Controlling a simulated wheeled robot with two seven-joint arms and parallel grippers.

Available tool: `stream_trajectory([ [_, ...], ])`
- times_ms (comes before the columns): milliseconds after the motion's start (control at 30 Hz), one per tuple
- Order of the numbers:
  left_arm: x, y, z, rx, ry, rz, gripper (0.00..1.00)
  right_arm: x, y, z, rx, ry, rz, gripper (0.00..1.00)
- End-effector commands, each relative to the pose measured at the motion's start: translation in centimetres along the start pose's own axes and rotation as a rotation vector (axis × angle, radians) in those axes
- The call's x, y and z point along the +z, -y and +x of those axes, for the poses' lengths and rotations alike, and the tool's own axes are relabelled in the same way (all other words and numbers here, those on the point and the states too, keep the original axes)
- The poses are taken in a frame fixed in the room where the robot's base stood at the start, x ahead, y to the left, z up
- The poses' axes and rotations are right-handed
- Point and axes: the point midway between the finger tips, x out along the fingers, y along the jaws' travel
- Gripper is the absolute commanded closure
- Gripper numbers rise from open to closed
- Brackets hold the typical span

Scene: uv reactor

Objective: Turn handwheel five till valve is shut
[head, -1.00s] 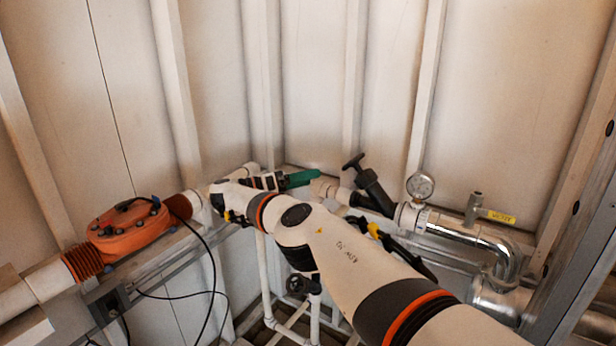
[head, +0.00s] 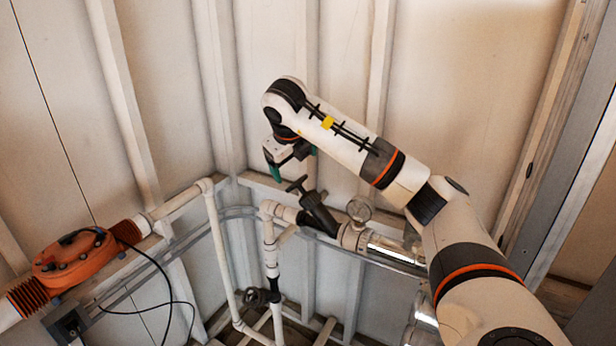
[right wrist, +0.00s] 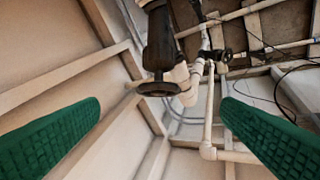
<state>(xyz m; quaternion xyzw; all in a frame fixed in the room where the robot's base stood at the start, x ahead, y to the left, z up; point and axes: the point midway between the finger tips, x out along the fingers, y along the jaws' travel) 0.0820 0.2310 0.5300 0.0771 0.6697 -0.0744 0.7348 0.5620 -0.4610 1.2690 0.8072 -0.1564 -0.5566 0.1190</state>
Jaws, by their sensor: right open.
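A black angled valve (head: 318,214) with a small black handwheel (head: 297,185) sits on the white pipe by the back corner. In the right wrist view this handwheel (right wrist: 160,89) lies between and beyond the fingertips, and its valve body (right wrist: 160,40) leads away from it. A second dark handwheel (head: 255,297) sits lower on the pipework; it also shows in the right wrist view (right wrist: 222,57). I see no number on either wheel. My right gripper (head: 291,164) has green fingers, is open and empty, and hangs just above the upper handwheel, apart from it. My left gripper is out of view.
A pressure gauge (head: 359,210) stands right of the valve, partly behind my right arm. An orange unit (head: 75,262) with black cables (head: 165,262) is on the left. White pipes (head: 222,255) run below. The walls are ribbed panels.

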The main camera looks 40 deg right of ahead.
Motion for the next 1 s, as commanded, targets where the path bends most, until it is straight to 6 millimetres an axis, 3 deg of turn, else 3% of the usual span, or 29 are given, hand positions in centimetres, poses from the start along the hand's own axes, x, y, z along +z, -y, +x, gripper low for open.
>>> stream_trajectory([
  [167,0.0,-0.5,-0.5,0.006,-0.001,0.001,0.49,0.0,-0.4,0.9,0.01,-0.001,0.0,0.13],
  [700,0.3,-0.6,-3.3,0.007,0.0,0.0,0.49,-0.1,-0.4,10.4,0.009,-0.001,0.002,0.13],
  [1000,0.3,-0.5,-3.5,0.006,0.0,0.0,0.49,0.0,-0.4,11.7,0.01,-0.004,0.002,0.13],
])
